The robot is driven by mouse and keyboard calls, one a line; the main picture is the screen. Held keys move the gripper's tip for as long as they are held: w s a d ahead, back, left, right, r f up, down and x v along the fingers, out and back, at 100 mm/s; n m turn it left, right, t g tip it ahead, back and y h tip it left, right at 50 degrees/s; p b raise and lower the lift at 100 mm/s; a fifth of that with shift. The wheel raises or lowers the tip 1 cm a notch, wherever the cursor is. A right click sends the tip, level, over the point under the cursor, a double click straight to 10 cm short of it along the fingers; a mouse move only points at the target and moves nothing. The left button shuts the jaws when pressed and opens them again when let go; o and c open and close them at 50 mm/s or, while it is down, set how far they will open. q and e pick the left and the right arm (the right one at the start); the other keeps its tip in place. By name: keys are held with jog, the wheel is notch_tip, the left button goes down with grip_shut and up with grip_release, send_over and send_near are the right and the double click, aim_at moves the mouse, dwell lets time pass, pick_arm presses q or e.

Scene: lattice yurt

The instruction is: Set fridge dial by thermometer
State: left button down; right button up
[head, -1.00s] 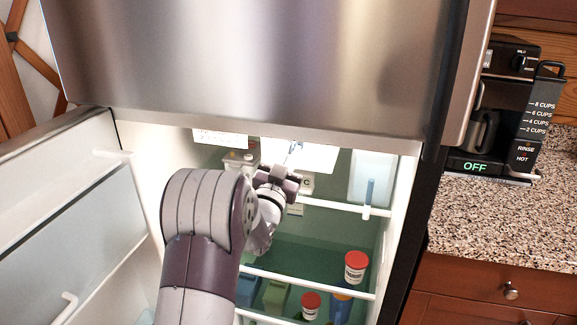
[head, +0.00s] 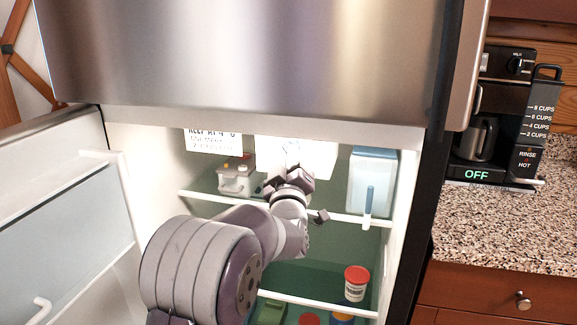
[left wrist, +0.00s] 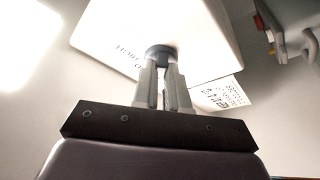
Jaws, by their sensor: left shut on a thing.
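The fridge dial (left wrist: 160,55) is a dark round knob on a white box in the left wrist view. The white box (head: 318,152) hangs under the fridge ceiling in the head view, where my gripper hides the dial. My left gripper (head: 291,160) is inside the fridge, its fingers (left wrist: 160,75) closed on the dial. A white note (head: 212,142) that seems to read "KEEP AT 4 °C" hangs left of the box. A thermometer cannot be made out now; my arm covers the middle of the shelf. My right gripper is out of view.
A grey container (head: 236,178) and a blue-and-white box (head: 372,180) stand on the upper shelf. A red-lidded jar (head: 356,283) sits lower. The open fridge door (head: 60,220) is at left, the stainless upper door (head: 250,65) above. A coffee maker (head: 480,140) stands on the counter.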

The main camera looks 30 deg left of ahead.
pick_arm(q)
jog(key=shift+n, duration=0.7)
jog(key=shift+n+g+b, duration=0.3)
jog(key=c, duration=1.1)
grip_release()
jog(key=shift+c, duration=0.2)
jog(key=shift+d, duration=0.1)
jog(key=v, duration=1.2)
jog(key=shift+s+d, duration=0.2)
jog(key=shift+s, duration=0.05)
jog(key=shift+f, duration=0.15)
